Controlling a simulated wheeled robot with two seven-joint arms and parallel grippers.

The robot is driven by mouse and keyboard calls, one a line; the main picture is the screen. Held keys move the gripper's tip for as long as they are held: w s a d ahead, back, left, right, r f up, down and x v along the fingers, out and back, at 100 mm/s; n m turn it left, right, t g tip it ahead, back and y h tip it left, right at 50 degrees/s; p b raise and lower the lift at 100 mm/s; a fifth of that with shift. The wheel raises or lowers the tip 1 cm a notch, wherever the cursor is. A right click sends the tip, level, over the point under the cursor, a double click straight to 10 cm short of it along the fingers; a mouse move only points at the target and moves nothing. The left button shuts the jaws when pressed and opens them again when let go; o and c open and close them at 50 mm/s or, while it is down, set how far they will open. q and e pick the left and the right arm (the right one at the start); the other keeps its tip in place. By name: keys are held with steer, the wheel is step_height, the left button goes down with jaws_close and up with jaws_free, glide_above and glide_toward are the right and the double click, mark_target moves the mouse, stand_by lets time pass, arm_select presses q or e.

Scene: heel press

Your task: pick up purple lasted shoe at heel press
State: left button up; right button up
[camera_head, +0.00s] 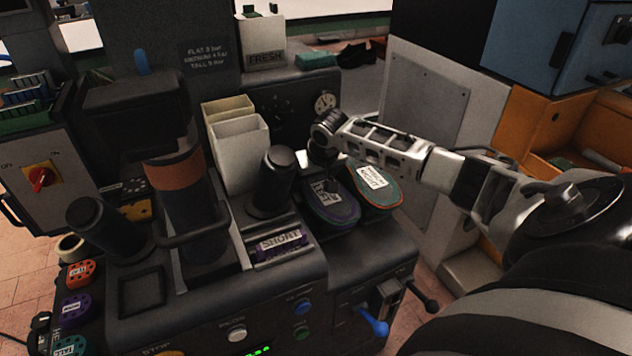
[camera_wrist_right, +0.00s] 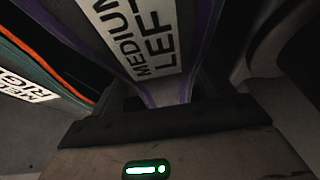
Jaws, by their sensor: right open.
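The purple lasted shoe (camera_head: 335,207) lies on the dark press top in the head view, with a white label reading LEFT. In the right wrist view the purple-edged shoe (camera_wrist_right: 207,45) fills the upper middle, its label reading MEDIUM LEFT. My right gripper (camera_head: 322,160) reaches in from the right and is over the far end of this shoe. It is open; the wrist view shows the shoe's end close to the jaws (camera_wrist_right: 165,103), but I cannot tell whether they touch it. My left gripper is in neither view.
A teal shoe with an orange edge (camera_head: 378,186), labelled RIGHT, lies just right of the purple one. A black post (camera_head: 278,185) and a purple SHORT block (camera_head: 280,246) stand to the left.

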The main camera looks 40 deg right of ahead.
steer(key=c, duration=1.2)
steer(key=shift+r, duration=0.2)
steer(key=shift+c, duration=0.3)
